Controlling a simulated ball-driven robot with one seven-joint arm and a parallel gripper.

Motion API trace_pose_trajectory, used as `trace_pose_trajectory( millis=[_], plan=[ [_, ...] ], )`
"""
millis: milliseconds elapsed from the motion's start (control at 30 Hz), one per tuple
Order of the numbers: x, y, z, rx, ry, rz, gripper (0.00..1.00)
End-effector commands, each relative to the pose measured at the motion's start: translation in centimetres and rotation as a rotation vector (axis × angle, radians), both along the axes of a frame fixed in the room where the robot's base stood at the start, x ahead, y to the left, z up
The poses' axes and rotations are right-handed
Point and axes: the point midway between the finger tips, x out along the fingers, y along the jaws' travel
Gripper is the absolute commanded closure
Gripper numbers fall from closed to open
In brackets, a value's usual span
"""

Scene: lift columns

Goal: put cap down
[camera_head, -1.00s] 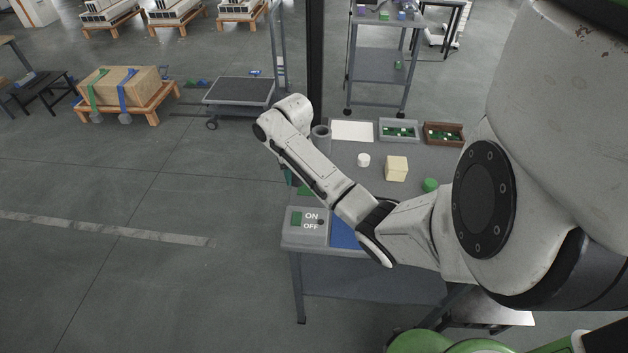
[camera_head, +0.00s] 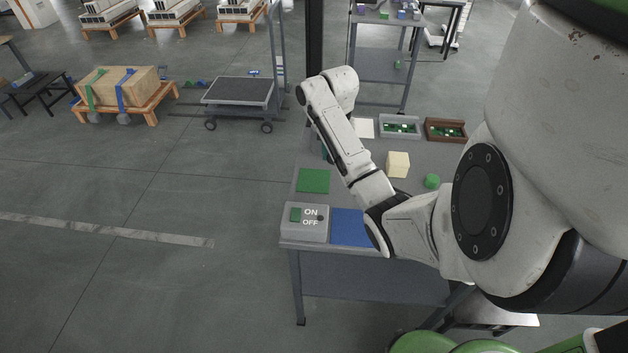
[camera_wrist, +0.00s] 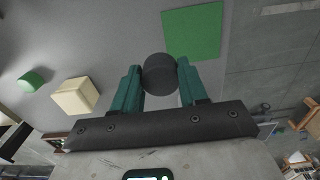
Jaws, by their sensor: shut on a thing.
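My gripper (camera_wrist: 159,78) has teal fingers shut on a dark grey round cap (camera_wrist: 159,69) in the wrist view. The cap is over the grey table (camera_head: 424,206), and its height above the top is hard to judge. A flat green square (camera_wrist: 193,31) lies just beyond the cap in the wrist view. It also shows in the head view (camera_head: 313,181) near the table's left edge. In the head view my arm hides the cap and most of the gripper.
A cream block (camera_head: 398,164) and a green round piece (camera_head: 432,181) stand to the right. An ON/OFF switch box (camera_head: 306,224) and a blue square (camera_head: 349,228) are at the front. Grey (camera_head: 399,137) and brown (camera_head: 446,141) trays stand at the back.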

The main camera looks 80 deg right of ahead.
Motion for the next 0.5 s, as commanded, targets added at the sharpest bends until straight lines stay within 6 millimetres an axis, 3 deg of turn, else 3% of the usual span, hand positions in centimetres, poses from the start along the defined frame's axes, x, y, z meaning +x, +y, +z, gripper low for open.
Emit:
trace_pose_trajectory(
  millis=[133, 500],
  plan=[
    [2.6, -0.1, -3.0, 0.001, 0.002, 0.002, 0.91],
    [5.6, -0.3, -5.9, 0.0, 0.001, 0.002, 0.91]
  ],
)
